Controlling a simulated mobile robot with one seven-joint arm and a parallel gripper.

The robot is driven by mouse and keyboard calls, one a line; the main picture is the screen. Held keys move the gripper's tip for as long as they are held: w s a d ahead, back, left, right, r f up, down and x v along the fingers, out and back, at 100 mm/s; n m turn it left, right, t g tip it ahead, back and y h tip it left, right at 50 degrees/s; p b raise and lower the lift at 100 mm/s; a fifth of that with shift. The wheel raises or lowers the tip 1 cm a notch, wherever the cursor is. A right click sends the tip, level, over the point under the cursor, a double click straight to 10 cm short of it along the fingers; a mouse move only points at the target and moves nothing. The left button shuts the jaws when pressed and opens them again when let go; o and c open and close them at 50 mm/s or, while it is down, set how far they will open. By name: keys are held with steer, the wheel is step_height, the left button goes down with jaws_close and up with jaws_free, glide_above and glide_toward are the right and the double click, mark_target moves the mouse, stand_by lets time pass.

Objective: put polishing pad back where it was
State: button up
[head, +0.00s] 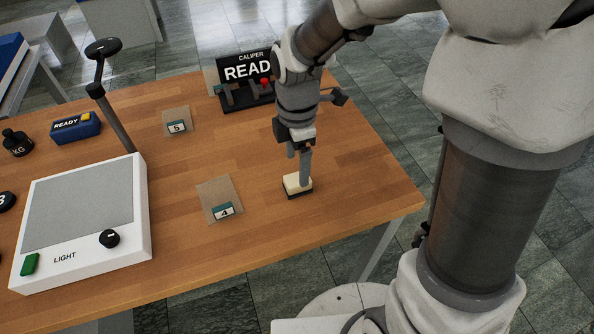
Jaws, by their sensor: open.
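The polishing pad (291,183) looks like a small cream block with a dark base. It sits on the wooden table near the table's right end, to the right of the marker labelled 4. My gripper (299,170) points down at the pad with its fingers apart. One finger reaches down in front of the pad's right part and hides some of it; the other finger shows higher up, behind. I cannot tell whether either finger touches the pad.
A square marked 4 (217,192) and a square marked 5 (176,115) lie bare on the table (260,238). A caliper stand (236,94) is behind my gripper. A white light box (80,205), a blue READY box (76,130) and a KG weight (17,143) are at left.

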step_height(320, 180, up, 6)
steer(key=s+d+r+m+t, duration=0.5)
steer(key=s+d+r+m, duration=0.5)
steer(key=m, duration=1.1)
steer(key=shift+s+d+r+t+p, duration=0.3)
steer(key=shift+s+d+r+p, duration=0.1)
steer(key=shift+s, duration=0.8)
